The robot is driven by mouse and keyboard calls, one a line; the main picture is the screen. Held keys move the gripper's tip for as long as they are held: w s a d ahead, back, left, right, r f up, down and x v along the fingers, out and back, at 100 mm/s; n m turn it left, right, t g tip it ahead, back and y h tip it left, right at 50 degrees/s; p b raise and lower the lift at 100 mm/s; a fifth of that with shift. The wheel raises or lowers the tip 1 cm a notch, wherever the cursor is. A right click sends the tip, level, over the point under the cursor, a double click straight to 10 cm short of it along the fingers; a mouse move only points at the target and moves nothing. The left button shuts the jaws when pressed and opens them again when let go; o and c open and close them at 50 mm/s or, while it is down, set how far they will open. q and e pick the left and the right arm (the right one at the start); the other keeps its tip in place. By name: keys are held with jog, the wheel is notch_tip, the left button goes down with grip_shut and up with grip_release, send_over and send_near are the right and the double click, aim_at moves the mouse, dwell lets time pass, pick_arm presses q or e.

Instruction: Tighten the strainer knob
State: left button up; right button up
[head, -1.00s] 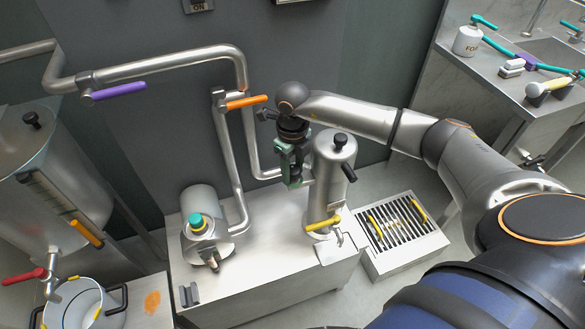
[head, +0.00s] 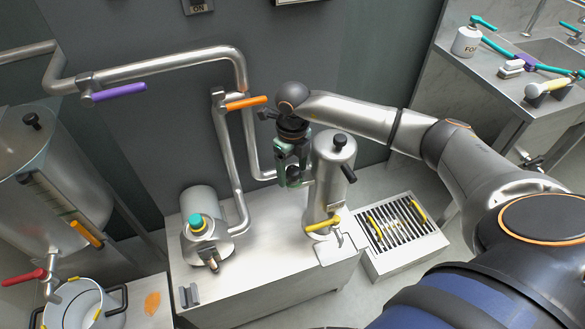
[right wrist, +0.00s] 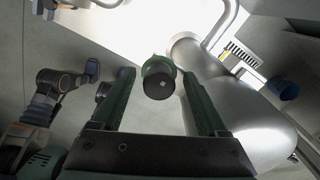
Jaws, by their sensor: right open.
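The strainer is taken to be the upright steel cylinder (head: 331,180) on the steel stand; this is not certain. A black round knob (right wrist: 158,82) with a green rim shows between the fingers in the right wrist view, left of the cylinder. It is probably the strainer knob. My right gripper (head: 292,178) is open, pointing down at the cylinder's left side in the head view. In the right wrist view its green fingers (right wrist: 160,92) stand either side of the knob, with gaps visible. Contact cannot be told. My left gripper does not show.
A black cap (head: 340,140) tops the cylinder and a yellow handle (head: 323,224) is at its foot. A pipe with an orange handle (head: 246,103) rises left of the gripper. A teal-capped unit (head: 205,232) shares the stand. A slatted grate (head: 398,228) lies right.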

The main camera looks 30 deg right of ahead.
aim_at(292, 169)
jog(key=shift+r, duration=0.1)
notch_tip(292, 169, up, 12)
jog(key=shift+r, duration=0.15)
dwell(0.4)
jog(key=shift+a, duration=0.1)
dwell(0.5)
